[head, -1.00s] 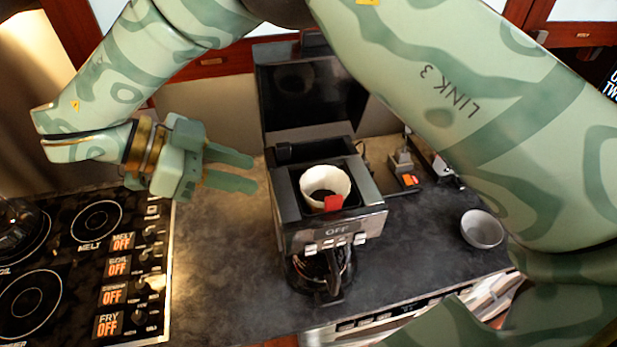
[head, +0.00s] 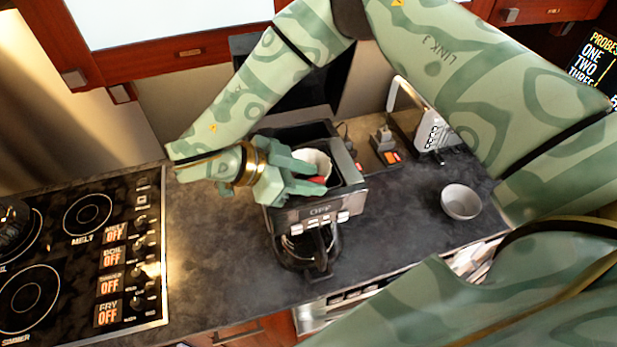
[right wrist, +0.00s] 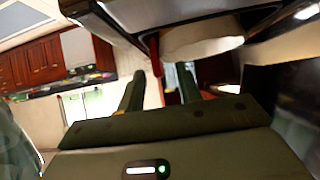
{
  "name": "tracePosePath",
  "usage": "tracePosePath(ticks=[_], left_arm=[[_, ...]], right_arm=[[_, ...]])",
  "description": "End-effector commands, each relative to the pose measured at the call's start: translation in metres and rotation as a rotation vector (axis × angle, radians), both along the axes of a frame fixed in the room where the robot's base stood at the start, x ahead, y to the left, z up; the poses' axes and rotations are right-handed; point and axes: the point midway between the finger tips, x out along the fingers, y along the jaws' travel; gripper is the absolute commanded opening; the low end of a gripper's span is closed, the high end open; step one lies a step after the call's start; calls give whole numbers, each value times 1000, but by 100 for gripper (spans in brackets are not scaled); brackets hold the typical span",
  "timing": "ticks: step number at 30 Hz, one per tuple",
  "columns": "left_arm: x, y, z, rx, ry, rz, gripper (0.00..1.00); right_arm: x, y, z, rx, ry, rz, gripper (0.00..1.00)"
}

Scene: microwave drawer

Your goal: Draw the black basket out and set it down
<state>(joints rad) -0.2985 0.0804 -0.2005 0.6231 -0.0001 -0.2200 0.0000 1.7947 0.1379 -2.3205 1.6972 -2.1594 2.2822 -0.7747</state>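The coffee machine (head: 310,212) stands on the dark counter with its lid up. A white filter (head: 316,160) sits in its open top, with a red tab (head: 319,180) at its front. The black basket around the filter is hard to tell from the dark housing. My right gripper (head: 320,177) is over the left part of the machine top, its fingers apart and reaching toward the red tab. In the right wrist view the fingers (right wrist: 160,72) are open and empty, with the red tab (right wrist: 155,55) showing between and beyond their tips. My left gripper is not in view.
A glass carafe (head: 305,250) sits under the machine's front. A grey bowl (head: 461,202) stands on the counter at the right. The stove (head: 90,260) is at the left. Counter (head: 215,250) between stove and machine is clear.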

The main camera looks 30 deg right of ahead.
Motion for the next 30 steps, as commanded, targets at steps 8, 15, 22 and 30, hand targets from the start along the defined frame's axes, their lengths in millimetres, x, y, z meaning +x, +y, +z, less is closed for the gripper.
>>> tracePosePath(ticks=[8, 15, 22, 30], left_arm=[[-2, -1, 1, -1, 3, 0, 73], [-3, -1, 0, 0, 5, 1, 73], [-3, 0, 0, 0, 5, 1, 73], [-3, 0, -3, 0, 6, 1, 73]], right_arm=[[-1, -4, -4, 0, 0, 1, 35], [-1, -4, -3, 0, 0, 2, 0], [-1, -4, -3, 0, 0, 2, 0], [0, -4, 16, 0, -5, 2, 0]])
